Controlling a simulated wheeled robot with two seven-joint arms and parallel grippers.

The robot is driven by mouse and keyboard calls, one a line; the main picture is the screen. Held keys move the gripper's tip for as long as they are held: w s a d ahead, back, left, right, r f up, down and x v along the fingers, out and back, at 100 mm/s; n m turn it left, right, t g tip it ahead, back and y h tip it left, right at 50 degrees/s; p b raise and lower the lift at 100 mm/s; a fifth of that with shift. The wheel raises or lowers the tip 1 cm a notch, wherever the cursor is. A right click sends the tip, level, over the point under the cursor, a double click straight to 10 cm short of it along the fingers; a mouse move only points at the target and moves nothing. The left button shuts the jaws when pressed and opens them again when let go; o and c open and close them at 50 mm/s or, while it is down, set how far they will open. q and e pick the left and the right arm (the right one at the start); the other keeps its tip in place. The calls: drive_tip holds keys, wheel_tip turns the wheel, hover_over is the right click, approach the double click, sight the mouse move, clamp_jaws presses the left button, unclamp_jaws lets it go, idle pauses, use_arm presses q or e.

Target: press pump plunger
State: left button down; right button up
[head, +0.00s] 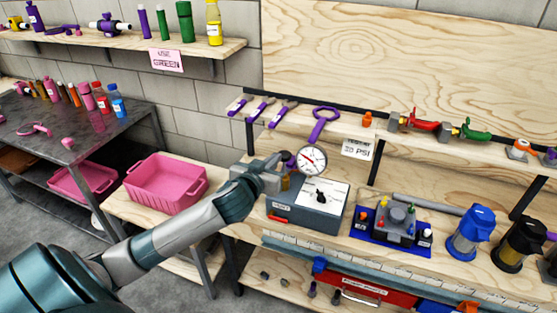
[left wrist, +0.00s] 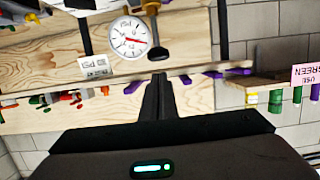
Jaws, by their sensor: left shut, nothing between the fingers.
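The pump is a grey box (head: 310,213) on the workbench, with a round white gauge (head: 312,160) above it. The gauge also shows upside down in the left wrist view (left wrist: 129,38). The plunger has a dark knob (left wrist: 161,51) on a brass-coloured stem, just left of the gauge in the head view. My left gripper (head: 282,160) is shut and empty at the knob's left side, high over the box's left end. In the left wrist view its closed fingertips (left wrist: 159,76) point at the knob; I cannot tell whether they touch. My right gripper is not in view.
A sign reading "30 PSI" (head: 357,149) hangs from the shelf behind the pump. A blue tray (head: 380,230) with a grey device and blue and black filter housings (head: 470,235) stand to the right.

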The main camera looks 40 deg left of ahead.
use_arm(q)
drive_tip(key=b+v, duration=0.1)
drive_tip(key=v, duration=0.3)
drive_tip(key=shift+r, duration=0.1)
idle(0.8)
